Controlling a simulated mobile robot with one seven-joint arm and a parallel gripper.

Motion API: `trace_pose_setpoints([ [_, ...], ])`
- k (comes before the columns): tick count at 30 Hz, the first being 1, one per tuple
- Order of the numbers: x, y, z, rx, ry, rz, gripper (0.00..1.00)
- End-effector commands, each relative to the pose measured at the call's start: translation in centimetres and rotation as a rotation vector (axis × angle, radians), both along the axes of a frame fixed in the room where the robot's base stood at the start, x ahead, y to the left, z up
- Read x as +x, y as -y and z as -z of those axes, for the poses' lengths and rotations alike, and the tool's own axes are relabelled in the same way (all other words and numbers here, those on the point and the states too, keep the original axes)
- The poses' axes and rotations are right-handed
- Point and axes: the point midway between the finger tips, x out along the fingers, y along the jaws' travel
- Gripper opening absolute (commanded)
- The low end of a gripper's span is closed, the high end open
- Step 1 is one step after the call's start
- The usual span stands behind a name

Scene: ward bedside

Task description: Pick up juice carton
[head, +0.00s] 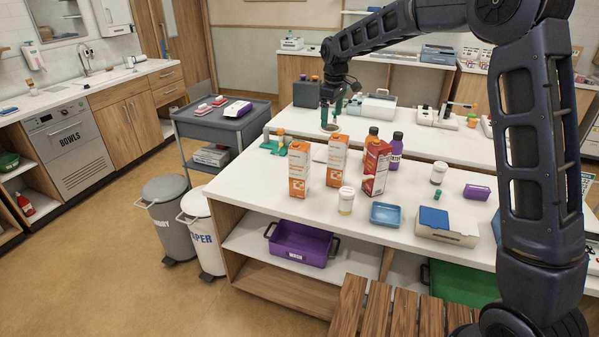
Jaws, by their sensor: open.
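Three tall cartons stand upright on the near white counter. Two are orange and white, a left carton (299,172) and one behind it to the right (337,158). The third is a red carton (375,168) further right. I cannot read their labels, so which one is the juice carton is unclear. My gripper (330,119) hangs from the arm, pointing down, behind and above the cartons in the picture. Its teal fingers are apart, with no carton between them. A small round item shows below the fingertips, and its contact with them cannot be told.
A purple bottle (395,152) and an orange bottle (371,138) stand close behind the red carton. A white-lidded jar (346,201), a blue tray (386,215) and a blue-lidded box (444,228) lie in front and right. The counter's left front corner is clear.

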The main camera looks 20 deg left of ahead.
Motion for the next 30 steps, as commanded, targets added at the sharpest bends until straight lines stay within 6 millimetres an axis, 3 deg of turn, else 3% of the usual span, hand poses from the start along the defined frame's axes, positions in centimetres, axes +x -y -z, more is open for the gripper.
trace_pose_setpoints([
  [1, -0.4, -2.3, 1.4, -0.008, -0.01, -0.041, 0.91],
  [3, -0.8, -4.8, 2.7, -0.016, -0.019, -0.088, 0.91],
  [6, -1.5, -7.7, 4.4, -0.026, -0.031, -0.144, 0.91],
  [10, -2.2, -10.0, 5.8, -0.032, -0.038, -0.191, 0.91],
  [17, -2.5, -10.9, 7.2, -0.036, -0.043, -0.21, 0.91],
  [30, -2.5, -10.9, 12.1, -0.034, -0.042, -0.209, 0.91],
])
